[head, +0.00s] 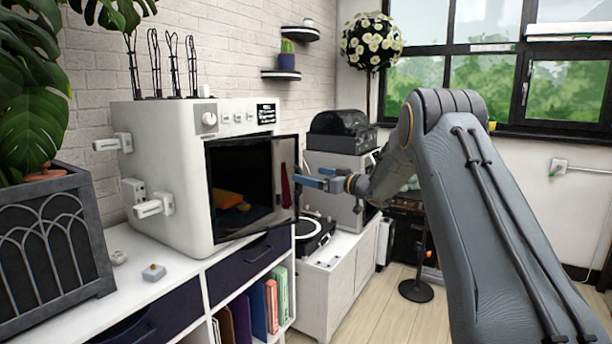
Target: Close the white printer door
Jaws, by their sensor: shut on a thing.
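The white printer (165,170) stands on the white cabinet at the left, its front facing right. Its door (284,160), with a dark panel, stands open at the right side of the front opening. The dark inside shows, with an orange and yellow thing (228,199) low in it. My gripper (302,180), with blue fingers, reaches in from the right and is shut on the door at its outer edge. The exact grip spot is small and partly hidden.
A large planter (50,250) stands at the left. A record player (315,235) sits behind the door. Books fill the shelf below.

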